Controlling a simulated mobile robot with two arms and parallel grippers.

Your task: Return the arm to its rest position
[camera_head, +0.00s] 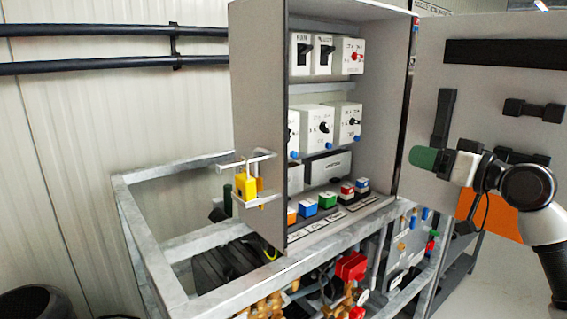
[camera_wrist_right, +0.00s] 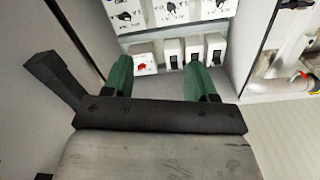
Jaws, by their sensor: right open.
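My right gripper (camera_head: 423,157) is at the right in the head view, beside the open cabinet (camera_head: 405,100) and apart from it. Its green fingertip points left toward the cabinet. In the right wrist view its two green fingers (camera_wrist_right: 160,78) stand wide apart with nothing held between them. The cabinet's switch boxes show beyond them, upside down. My right arm (camera_head: 545,225) comes in from the lower right. I cannot make out my left gripper in either view.
A metal frame (camera_head: 150,245) with pipes and red valves (camera_head: 351,266) stands below. A grey panel (camera_head: 500,85) with black handles is behind my right arm.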

